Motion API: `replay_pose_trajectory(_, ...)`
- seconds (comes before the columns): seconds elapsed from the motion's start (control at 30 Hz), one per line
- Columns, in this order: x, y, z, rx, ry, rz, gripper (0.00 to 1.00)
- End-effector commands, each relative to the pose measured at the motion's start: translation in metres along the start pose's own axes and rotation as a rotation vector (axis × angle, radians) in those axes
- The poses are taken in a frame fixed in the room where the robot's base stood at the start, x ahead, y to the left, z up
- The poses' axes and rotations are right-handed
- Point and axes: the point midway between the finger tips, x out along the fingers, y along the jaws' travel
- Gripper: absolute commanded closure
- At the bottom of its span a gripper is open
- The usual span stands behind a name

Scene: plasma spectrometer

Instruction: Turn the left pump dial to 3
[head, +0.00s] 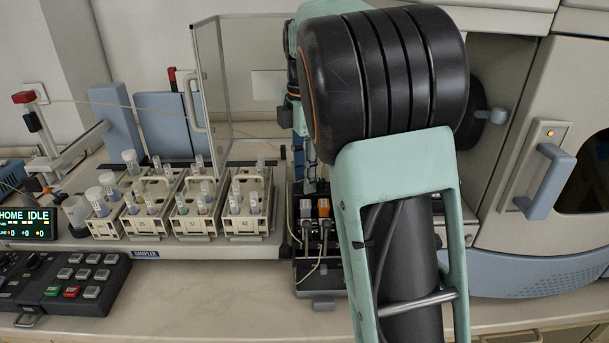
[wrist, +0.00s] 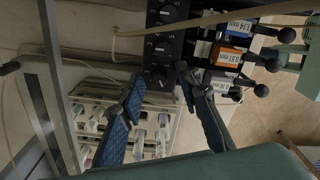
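The pump (head: 318,275) stands at the middle of the bench in the head view, partly hidden by my arm. In the wrist view its black dial panel (wrist: 164,62) carries several round dials in a row, with small white marks around them. I cannot read their settings or tell for sure which is the left pump dial. One dial (wrist: 160,82) lies between the fingertips of my gripper (wrist: 158,76) in that view. The two fingers, with blue ribbed pads, are apart, and nothing is held. I cannot tell whether they touch the panel. In the head view the gripper is mostly hidden behind my arm.
Beside the dials are pump cassettes with blue, orange and white labels (wrist: 228,55) and black knobs. Thin tubing (wrist: 125,48) crosses nearby. Sample racks (head: 195,225) and a clear panel (head: 212,85) stand left of the pump. The spectrometer cabinet (head: 510,235) is on the right.

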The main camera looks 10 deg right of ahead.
Motion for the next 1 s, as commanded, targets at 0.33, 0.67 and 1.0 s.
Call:
replay_pose_trajectory(0.33,-0.0003,0.0001,0.0000,0.000,0.000,0.000,0.90)
replay_pose_trajectory(0.67,-0.0007,-0.0001,0.0001,0.005,0.000,-0.001,1.00)
replay_pose_trajectory(1.0,-0.0031,-0.0001,0.0010,0.134,0.000,-0.001,1.00)
